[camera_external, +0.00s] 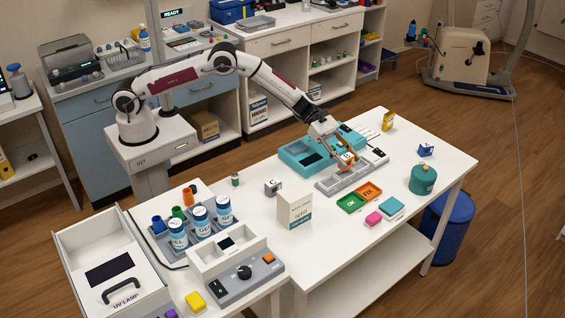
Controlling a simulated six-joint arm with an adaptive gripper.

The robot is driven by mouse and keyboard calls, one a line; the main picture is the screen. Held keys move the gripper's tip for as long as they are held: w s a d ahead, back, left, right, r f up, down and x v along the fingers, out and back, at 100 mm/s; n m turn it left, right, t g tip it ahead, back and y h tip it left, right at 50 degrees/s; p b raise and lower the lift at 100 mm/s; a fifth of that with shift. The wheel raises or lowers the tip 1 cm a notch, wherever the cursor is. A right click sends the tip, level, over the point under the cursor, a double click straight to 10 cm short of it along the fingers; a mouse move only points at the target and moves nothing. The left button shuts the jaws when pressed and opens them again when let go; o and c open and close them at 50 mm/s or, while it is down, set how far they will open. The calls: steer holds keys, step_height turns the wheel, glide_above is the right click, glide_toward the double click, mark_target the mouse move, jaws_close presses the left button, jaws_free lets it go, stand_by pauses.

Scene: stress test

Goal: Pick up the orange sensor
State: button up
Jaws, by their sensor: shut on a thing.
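My gripper (346,161) is at the far right end of my arm, low over the grey compartment tray (330,186) on the white table. It is shut on a small orange thing, which seems to be the orange sensor (349,156). The fingers cover part of it, and its outline is too small to make out. I cannot tell whether it is clear of the tray or touches it.
A teal case (292,160) stands just behind the tray. Green OK (351,203) and orange FIX (369,187) bins lie in front. A white box (294,210), grey C cube (272,187) and teal round container (423,179) stand nearby.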

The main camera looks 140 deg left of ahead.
mark_target(347, 156)
steer(key=shift+r, duration=2.95)
